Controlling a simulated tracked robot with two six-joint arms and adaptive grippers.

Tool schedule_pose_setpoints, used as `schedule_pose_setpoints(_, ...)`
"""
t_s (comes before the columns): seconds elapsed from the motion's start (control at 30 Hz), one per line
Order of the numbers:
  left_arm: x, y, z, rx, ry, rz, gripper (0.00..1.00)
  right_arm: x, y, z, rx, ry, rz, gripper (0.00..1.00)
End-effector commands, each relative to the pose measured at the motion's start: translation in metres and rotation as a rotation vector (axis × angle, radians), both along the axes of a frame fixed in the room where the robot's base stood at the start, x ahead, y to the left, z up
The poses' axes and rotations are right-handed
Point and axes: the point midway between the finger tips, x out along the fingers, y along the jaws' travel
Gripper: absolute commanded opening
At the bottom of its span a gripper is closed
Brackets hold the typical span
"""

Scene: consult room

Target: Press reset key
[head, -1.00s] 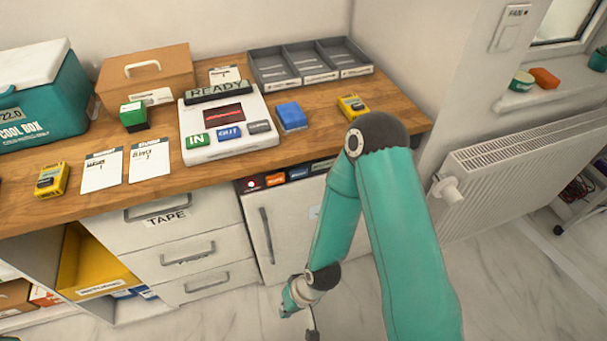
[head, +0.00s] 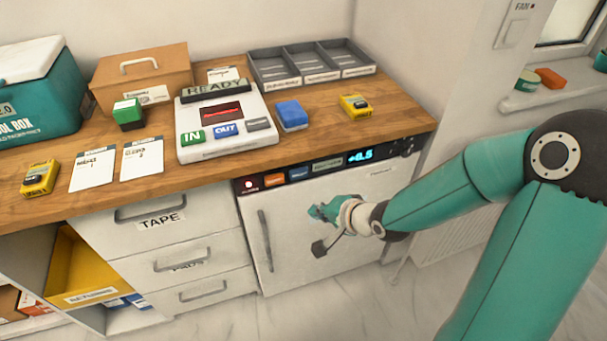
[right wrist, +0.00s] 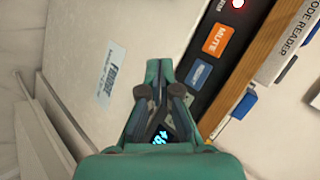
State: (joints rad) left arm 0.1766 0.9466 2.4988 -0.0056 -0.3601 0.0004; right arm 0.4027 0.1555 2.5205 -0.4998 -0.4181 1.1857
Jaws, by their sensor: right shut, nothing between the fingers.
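The white fridge (head: 340,215) under the bench has a dark control strip (head: 342,167) along its top edge. The strip bears a red light (head: 250,184), an orange key (head: 274,179), a blue key (head: 299,174), a grey key (head: 327,165) and a lit display (head: 360,155). In the right wrist view the orange key (right wrist: 217,40) reads MUTE; the blue key's label (right wrist: 200,73) is too small to read surely. My right gripper (head: 316,212) is shut and empty, in front of the fridge door below the strip. My left gripper is not in view.
The wooden bench top (head: 230,173) overhangs the strip. Drawers (head: 165,225) are left of the fridge, a radiator (head: 470,230) right.

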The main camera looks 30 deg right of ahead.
Motion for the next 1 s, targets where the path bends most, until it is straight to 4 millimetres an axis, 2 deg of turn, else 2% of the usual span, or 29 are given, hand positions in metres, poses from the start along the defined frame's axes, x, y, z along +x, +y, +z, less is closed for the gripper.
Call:
schedule_pose_setpoints(0.27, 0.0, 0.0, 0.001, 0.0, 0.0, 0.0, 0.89, 0.013, -0.003, 0.0, 0.0, 0.0, 0.001, 0.0)
schedule_pose_setpoints(0.63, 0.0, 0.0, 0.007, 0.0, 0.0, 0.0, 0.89, 0.06, -0.013, 0.0, -0.001, 0.0, 0.002, 0.0)
schedule_pose_setpoints(0.7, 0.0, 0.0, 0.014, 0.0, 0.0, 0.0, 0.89, 0.067, -0.016, 0.003, 0.001, 0.003, 0.001, 0.0)
schedule_pose_setpoints(1.0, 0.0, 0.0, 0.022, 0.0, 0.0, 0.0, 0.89, 0.085, -0.02, 0.0, 0.0, 0.002, 0.0, 0.0)
